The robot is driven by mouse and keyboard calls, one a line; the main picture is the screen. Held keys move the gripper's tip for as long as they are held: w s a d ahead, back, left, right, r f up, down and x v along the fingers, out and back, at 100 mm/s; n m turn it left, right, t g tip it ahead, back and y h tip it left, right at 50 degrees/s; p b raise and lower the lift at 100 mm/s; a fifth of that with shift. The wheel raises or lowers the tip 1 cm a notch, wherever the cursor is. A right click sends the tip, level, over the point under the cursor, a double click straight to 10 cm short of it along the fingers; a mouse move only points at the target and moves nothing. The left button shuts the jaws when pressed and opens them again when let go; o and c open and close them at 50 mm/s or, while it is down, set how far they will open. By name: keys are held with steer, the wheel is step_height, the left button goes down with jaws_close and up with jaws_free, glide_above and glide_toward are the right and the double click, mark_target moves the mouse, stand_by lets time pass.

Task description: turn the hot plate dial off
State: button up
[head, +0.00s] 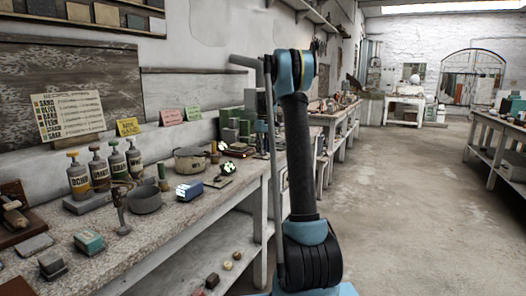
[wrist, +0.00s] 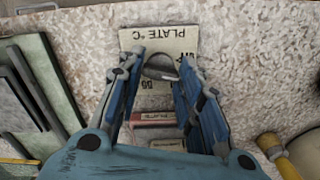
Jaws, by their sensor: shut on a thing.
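The fingers cover the dial's sides and part of the panel's markings, so the dial's exact setting cannot be read. In the head view my arm rises in front of the bench, and I cannot make out the dial or the fingertips there.
Green slabs (wrist: 38,80) lie left of the panel, and a yellow-banded object (wrist: 270,143) stands at right in the wrist view. The long bench (head: 175,235) holds labelled bottles (head: 80,178), a grey pot (head: 145,200) and a pan (head: 190,160). The floor (head: 410,220) at right is clear.

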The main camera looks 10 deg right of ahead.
steer(key=n, duration=0.6)
steer(key=shift+d, duration=0.1)
stand_by(0.6)
steer(key=o, duration=1.1)
steer(key=shift+c, duration=0.2)
step_height(320, 180, up, 12)
